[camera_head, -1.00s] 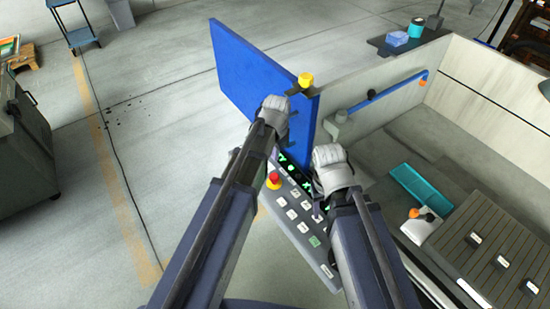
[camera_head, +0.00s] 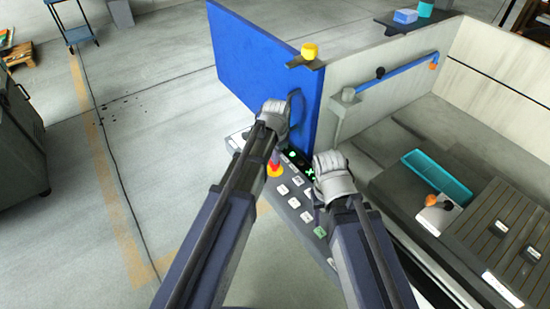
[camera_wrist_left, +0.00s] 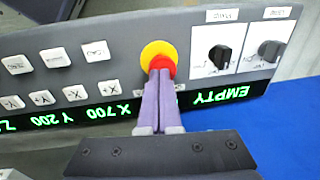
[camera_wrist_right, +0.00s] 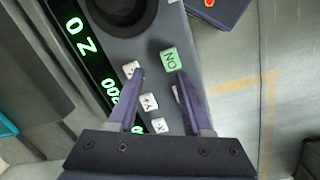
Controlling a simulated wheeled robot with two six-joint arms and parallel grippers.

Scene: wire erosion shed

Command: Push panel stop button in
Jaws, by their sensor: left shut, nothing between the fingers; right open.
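The stop button (camera_head: 274,170) is a red mushroom head on a yellow ring, on the grey control panel (camera_head: 292,203). In the left wrist view the stop button (camera_wrist_left: 158,58) stands just beyond my shut, empty left fingers (camera_wrist_left: 160,78). Their tips overlap its red cap; I cannot tell whether they touch or how far the cap is pressed. In the head view my left gripper (camera_head: 277,154) is right at the button. My right gripper (camera_head: 317,203) is open and empty over the panel's keys; in the right wrist view its fingers (camera_wrist_right: 160,75) straddle white keys beside the green ON key (camera_wrist_right: 169,59).
Two black rotary switches (camera_wrist_left: 220,57) and white keys (camera_wrist_left: 54,57) flank the button, with a green-lit display (camera_wrist_left: 220,98) alongside. A blue panel (camera_head: 260,75) stands behind my left gripper. The machine basin wall (camera_head: 390,95) is at right. Open floor lies left.

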